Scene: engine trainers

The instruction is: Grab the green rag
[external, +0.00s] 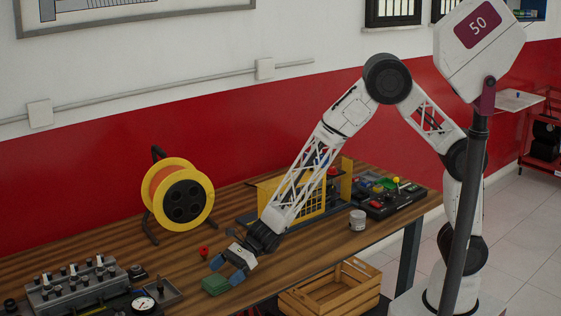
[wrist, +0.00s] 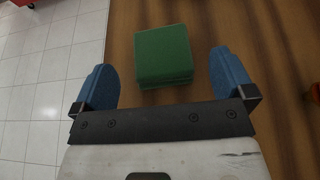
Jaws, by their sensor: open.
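The green rag (wrist: 163,53) lies as a folded, square stack on the wooden table, close to the table's edge. In the external view the rag (external: 215,285) sits just below and beside my gripper's fingertips. My gripper (wrist: 165,80) has blue fingertips spread wide. In the wrist view the rag is ahead of the gap between the fingers, with no finger seen touching it. In the external view my gripper (external: 228,270) is low over the table, and nothing is held in it.
A small red object (external: 204,251) stands on the table near my gripper. A yellow cable reel (external: 168,170) is further back. A grey trainer with knobs (external: 78,287) is at the left. A can (external: 357,220) stands right. A wooden crate (external: 330,290) is beside the table's front edge.

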